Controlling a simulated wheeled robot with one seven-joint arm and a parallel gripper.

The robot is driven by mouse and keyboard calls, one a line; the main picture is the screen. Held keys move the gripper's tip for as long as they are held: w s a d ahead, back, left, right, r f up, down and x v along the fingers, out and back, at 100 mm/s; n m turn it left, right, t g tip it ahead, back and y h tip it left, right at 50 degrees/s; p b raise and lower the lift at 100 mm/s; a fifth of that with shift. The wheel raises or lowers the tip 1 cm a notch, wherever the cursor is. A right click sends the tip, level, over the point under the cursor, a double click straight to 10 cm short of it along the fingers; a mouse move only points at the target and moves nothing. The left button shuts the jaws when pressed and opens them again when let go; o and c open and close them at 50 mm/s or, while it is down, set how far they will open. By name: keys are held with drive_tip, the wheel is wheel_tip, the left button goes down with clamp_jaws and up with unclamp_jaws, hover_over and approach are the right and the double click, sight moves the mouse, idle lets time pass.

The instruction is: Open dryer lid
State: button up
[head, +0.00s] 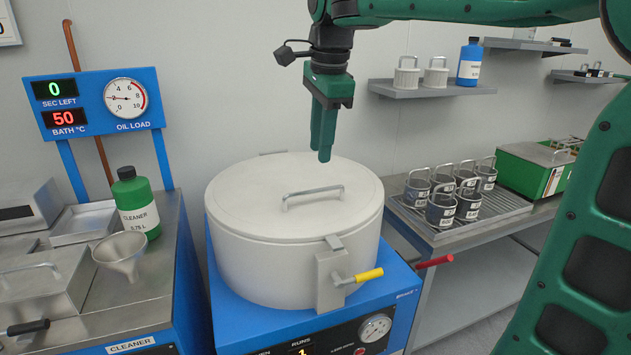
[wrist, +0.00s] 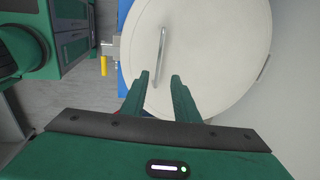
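The dryer (head: 290,250) is a large white drum on a blue base in the middle of the head view. Its round white lid (head: 250,195) lies flat and closed on the drum. A metal bar handle (head: 312,193) sits on the lid; it also shows in the wrist view (wrist: 161,58). A latch with a yellow grip (head: 368,275) is at the drum's front right. My green gripper (head: 322,152) points down above the lid, apart from the handle. In the wrist view its two fingers (wrist: 160,74) are spread with nothing between them.
A blue counter at left holds a green cleaner bottle (head: 136,203) and a metal funnel (head: 121,252). A rack at right holds several labelled metal baskets (head: 443,203). A red lever (head: 436,262) sticks out at the dryer's right. A shelf (head: 425,89) hangs on the back wall.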

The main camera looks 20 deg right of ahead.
sight(317, 190)
drive_tip(key=f, duration=0.3)
drive_tip(key=w+f, duration=0.1)
drive_tip(key=f, duration=0.5)
drive_tip(key=shift+w+f, duration=0.2)
drive_tip(key=shift+w, duration=0.2)
drive_tip(key=shift+c, duration=0.7)
clamp_jaws()
